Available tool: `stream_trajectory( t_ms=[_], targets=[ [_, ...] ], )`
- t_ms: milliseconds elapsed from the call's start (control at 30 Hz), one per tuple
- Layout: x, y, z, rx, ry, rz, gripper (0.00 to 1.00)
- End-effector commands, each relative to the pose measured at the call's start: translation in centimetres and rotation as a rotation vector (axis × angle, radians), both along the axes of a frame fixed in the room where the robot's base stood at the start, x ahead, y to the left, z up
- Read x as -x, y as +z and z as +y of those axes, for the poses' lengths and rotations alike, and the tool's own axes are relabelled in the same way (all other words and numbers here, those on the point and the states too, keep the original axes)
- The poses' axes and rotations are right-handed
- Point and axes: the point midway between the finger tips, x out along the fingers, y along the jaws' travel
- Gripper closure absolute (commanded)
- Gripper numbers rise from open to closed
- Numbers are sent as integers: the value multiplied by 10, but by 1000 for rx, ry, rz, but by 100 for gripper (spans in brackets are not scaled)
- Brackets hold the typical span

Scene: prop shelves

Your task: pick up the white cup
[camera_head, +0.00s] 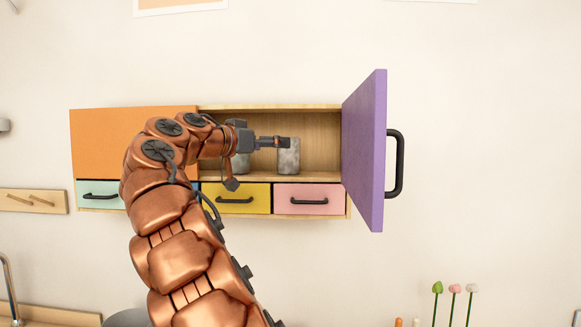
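A mottled grey-white cylinder (289,160), which may be the white cup, stands upright in the open cupboard compartment (321,135). A second greyish object (241,164) stands to its left, mostly hidden behind my arm. My gripper (282,142) reaches in from the left, its dark fingers overlapping the top part of the cylinder in the picture. I cannot tell whether the fingers touch it or are in front of it, nor whether they are open or shut.
The purple door (364,150) stands open on the right, its black handle (396,164) facing outward. An orange front (120,142) covers the left part. Below are mint (88,187), yellow (259,192) and pink (335,192) drawers, shut. Flowers (455,289) stand lower right.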

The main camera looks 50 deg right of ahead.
Motion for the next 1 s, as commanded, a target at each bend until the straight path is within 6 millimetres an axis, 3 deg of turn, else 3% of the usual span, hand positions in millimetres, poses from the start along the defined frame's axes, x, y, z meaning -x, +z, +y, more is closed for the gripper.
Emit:
stream_trajectory(
  t_ms=[333, 767, 1000],
  targets=[
    [-11, 11, -3, 78, -5, -76, 6],
    [-10, 12, -36, 77, -5, -75, 6],
    [-10, 11, -68, 75, -5, -74, 6]
  ],
)
